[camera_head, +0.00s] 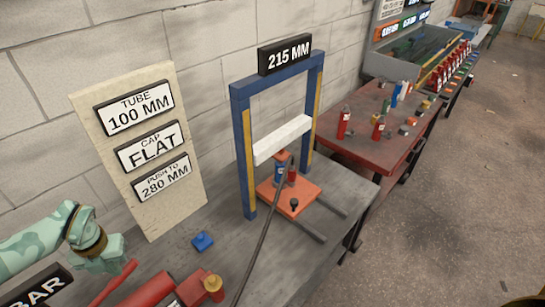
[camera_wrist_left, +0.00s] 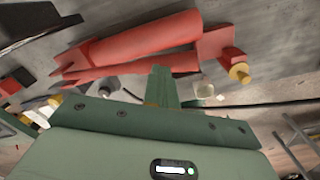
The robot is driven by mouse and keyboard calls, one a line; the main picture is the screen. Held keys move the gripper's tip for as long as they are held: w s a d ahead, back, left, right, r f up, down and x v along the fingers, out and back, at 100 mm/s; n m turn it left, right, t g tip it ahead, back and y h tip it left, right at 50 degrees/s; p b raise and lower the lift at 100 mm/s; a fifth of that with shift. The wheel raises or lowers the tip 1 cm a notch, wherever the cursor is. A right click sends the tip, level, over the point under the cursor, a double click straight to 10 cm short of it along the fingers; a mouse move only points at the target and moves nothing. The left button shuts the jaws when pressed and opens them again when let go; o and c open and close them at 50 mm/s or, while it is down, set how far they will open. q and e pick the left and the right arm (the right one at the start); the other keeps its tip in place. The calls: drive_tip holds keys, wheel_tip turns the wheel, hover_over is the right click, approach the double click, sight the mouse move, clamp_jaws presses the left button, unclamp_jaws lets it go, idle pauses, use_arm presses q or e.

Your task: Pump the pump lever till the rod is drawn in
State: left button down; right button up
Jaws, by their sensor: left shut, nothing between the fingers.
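The red pump (camera_head: 150,290) lies on the grey bench at the lower edge of the head view, partly cut off. Its thin red pump lever (camera_head: 113,283) slants up beside the body. Both show in the left wrist view, the pump body (camera_wrist_left: 150,40) above and the lever (camera_wrist_left: 130,66) below it. My left gripper (camera_head: 117,252) is shut and empty, just above the lever's upper end in the head view; its fingers (camera_wrist_left: 163,88) overlap the lever in the wrist view. Contact cannot be told. A blue and red cylinder (camera_head: 280,165) stands on an orange plate; I cannot make out its rod.
A blue press frame (camera_head: 240,130) with a white crossbar (camera_head: 283,139) stands on the bench. A dark hose (camera_head: 262,235) runs down from it. A sign board (camera_head: 190,200) leans at the wall. A small blue block (camera_head: 202,241) lies in front. A red table (camera_head: 360,150) stands behind right.

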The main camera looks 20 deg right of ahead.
idle(0.4)
use_arm(q)
wheel_tip(320, 180, up, 5)
drive_tip(key=p, duration=0.4)
drive_tip(key=shift+r+p, duration=0.15)
drive_tip(key=shift+p, duration=0.2)
idle(0.9)
